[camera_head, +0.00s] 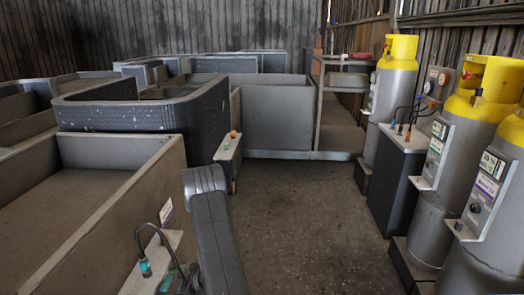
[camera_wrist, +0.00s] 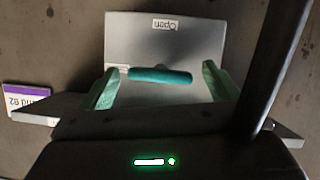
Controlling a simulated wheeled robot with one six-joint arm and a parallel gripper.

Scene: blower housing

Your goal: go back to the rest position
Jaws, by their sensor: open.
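In the wrist view my gripper (camera_wrist: 159,70) has its two green-tinted fingers spread wide apart. A teal bar or handle (camera_wrist: 160,76) lies across the space between them, in front of a grey panel (camera_wrist: 190,28) with a label reading "open". The fingers show no clear grip on the bar; I cannot tell whether either touches it. In the head view a teal fitting (camera_head: 145,268) with a black cable stands on a pale ledge (camera_head: 172,244) beside the grey bin. My dark arm reaches down at lower centre, and my fingers are not clear there.
Grey open bins (camera_head: 100,150) fill the left, with a dark curved-wall housing (camera_head: 135,115) behind. Another ledge with small fittings (camera_head: 230,150) stands near the middle. Yellow-topped grey cylinders (camera_head: 395,85) and a dark cabinet (camera_head: 393,185) line the right. The floor between (camera_head: 300,220) is clear.

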